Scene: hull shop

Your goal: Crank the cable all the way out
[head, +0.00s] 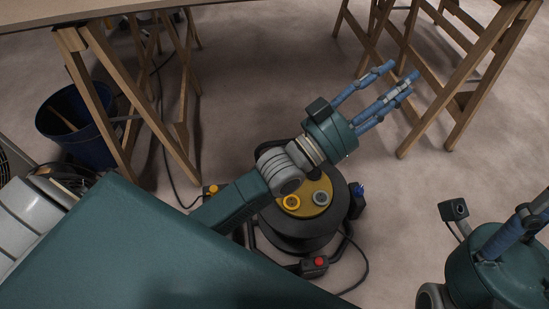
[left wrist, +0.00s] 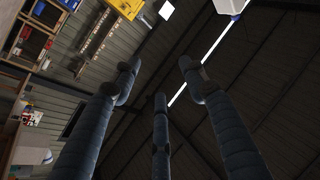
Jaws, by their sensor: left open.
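The cable reel is a dark round drum (head: 300,240) with a yellow top plate (head: 318,187), on the floor in the middle of the head view. My left forearm and wrist pass over it and hide part of its top. I cannot clearly make out a crank handle. A black cable (head: 365,268) curves over the floor at its right. My left gripper (head: 388,85) is above and beyond the reel, open and empty, its blue fingers apart. In the left wrist view the fingers (left wrist: 160,90) point up towards the roof. My right gripper (head: 525,222) is partly in view at the right edge; its fingertips are unclear.
A box with a red button (head: 314,265) sits at the reel's front, and a yellow-topped part (head: 211,191) at its left. A wooden trestle table (head: 90,12) stands behind left, another trestle (head: 480,70) behind right. A dark blue bucket (head: 75,125) stands left. Floor between the trestles is clear.

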